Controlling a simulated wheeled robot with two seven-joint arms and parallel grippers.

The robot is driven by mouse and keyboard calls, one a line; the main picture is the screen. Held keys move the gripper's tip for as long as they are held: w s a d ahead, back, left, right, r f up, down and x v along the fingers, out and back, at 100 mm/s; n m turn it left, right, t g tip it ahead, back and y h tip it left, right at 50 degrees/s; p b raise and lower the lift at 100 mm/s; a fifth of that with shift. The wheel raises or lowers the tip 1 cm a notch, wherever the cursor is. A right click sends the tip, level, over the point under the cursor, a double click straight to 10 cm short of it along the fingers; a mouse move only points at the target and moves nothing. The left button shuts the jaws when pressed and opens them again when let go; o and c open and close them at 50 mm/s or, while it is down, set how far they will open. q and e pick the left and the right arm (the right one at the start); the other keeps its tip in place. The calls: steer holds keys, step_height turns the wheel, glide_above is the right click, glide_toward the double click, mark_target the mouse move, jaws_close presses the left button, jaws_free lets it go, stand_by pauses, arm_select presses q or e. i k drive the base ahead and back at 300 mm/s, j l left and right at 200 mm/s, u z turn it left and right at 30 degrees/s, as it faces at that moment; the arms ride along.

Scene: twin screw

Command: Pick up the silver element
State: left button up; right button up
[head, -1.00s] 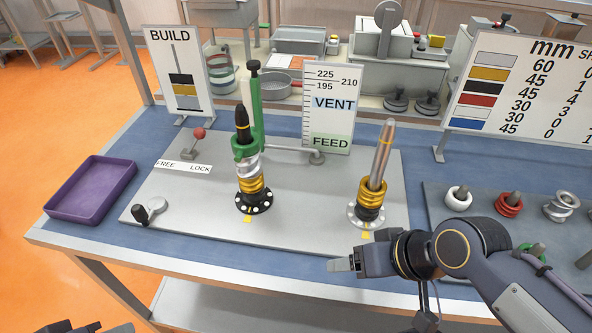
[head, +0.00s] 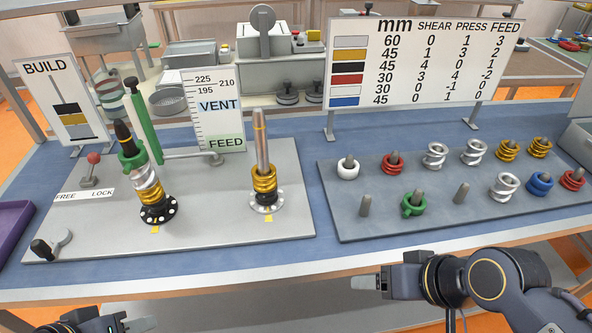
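Three silver elements stand on pegs of the grey rack (head: 400,222) at right: one in the back row (head: 435,155), another beside it (head: 474,152), and one in the front row (head: 503,187). Another silver element (head: 146,172) is on the left screw, above a gold one. My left gripper (head: 138,325) is at the bottom left edge, mostly cut off. My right gripper (head: 366,283) is in front of the table's front edge, below the rack and apart from every element. Its fingers are seen side-on, so their opening is unclear.
The rack also holds white, red, gold, green and blue elements and bare pegs. The right screw (head: 261,145) carries gold and black elements. A green upright (head: 143,120) stands by the left screw. A BUILD sign (head: 55,85), a VENT/FEED sign (head: 214,130) and a table sign (head: 420,60) stand behind.

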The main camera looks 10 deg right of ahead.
mark_target(434, 161)
steer(key=i+z, duration=0.1)
steer(key=i, duration=0.35)
steer(key=k+l+z, duration=0.3)
steer(key=l+z, duration=0.35)
steer(key=i+l+z, duration=0.15)
steer(key=z, duration=0.2)
steer(key=l+u, duration=0.1)
steer(key=u, duration=0.35)
steer(key=l+u, duration=0.1)
steer(key=u, duration=0.35)
steer(key=l+u, duration=0.15)
steer(key=u, duration=0.3)
steer(key=l+u, duration=0.15)
steer(key=u, duration=0.3)
steer(key=k+l+u, duration=0.25)
steer(key=l+u, duration=0.3)
steer(key=l, duration=0.2)
steer(key=k+l+u, duration=0.25)
steer(key=k+l, duration=0.45)
steer(key=l, duration=0.25)
